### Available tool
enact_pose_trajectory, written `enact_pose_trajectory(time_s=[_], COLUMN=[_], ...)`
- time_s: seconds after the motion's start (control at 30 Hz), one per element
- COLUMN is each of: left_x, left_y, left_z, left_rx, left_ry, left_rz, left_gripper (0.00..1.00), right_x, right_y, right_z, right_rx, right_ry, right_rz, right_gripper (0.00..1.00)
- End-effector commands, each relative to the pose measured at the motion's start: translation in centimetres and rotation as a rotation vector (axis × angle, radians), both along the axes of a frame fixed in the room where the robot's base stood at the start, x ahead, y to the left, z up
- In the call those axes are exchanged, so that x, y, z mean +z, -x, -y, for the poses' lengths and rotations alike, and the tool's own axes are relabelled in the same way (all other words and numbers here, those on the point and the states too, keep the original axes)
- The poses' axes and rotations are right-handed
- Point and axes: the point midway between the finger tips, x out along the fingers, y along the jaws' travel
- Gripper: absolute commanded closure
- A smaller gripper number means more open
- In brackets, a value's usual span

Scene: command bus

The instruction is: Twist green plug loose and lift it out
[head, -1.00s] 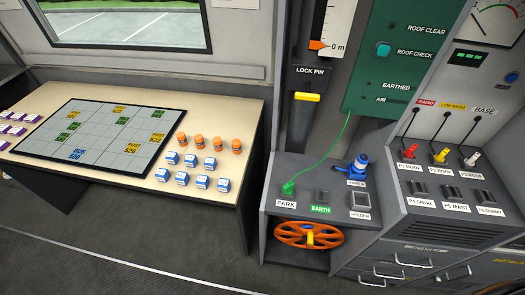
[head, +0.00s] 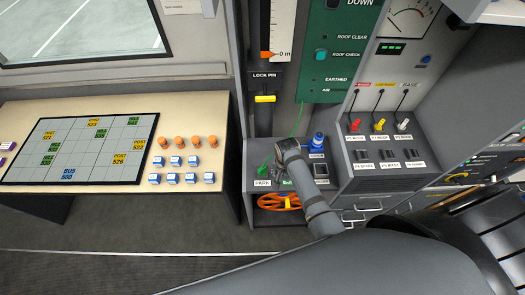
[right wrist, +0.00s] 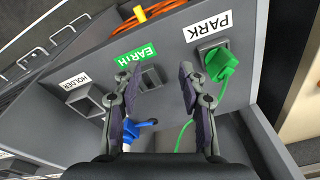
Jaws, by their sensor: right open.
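The green plug (head: 265,168) sits in the PARK socket at the left of the grey console top, with a thin green cord. It also shows large in the right wrist view (right wrist: 221,65), under the PARK label. My right gripper (right wrist: 161,72) is open and empty above the console. Its fingers straddle the area of the EARTH socket (right wrist: 150,78); the plug lies just outside the right-hand finger. In the head view my right arm reaches over the console, and its wrist hides part of the top and the fingertips. My left gripper is not in view.
A blue connector (head: 318,142) stands at the back right of the console, near the HOLDER socket (right wrist: 84,99). An orange reel (head: 279,202) sits below the top. Red, yellow and white plugs stand on the panel (head: 380,180) to the right. A table (head: 222,150) with blocks is left.

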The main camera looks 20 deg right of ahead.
Motion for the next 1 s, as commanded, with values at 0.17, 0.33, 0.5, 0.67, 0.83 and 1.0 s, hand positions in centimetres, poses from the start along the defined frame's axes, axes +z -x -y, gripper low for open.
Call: enact_pose_trajectory(time_s=[0.17, 0.33, 0.5, 0.67, 0.83, 1.0], left_x=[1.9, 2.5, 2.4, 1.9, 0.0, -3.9], left_y=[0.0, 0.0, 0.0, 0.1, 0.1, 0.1], left_z=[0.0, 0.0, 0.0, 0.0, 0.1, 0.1], left_rx=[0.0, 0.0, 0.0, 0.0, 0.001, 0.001], left_ry=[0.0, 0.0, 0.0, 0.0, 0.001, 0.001], left_rz=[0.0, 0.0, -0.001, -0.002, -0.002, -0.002], left_gripper=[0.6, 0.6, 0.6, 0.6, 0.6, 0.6], right_x=[3.7, 5.9, 5.9, 4.9, 2.0, -1.5], right_y=[-4.5, -6.7, -6.9, -6.9, -6.9, -6.9], right_z=[-3.4, -5.6, -5.8, -5.8, -5.8, -5.8], right_rx=[-0.228, -0.373, -0.399, -0.397, -0.396, -0.396], right_ry=[-0.043, -0.055, -0.054, -0.054, -0.054, -0.054], right_rz=[-0.046, -0.083, -0.089, -0.09, -0.088, -0.088], right_gripper=[0.58, 0.58, 0.58, 0.58, 0.58, 0.58])
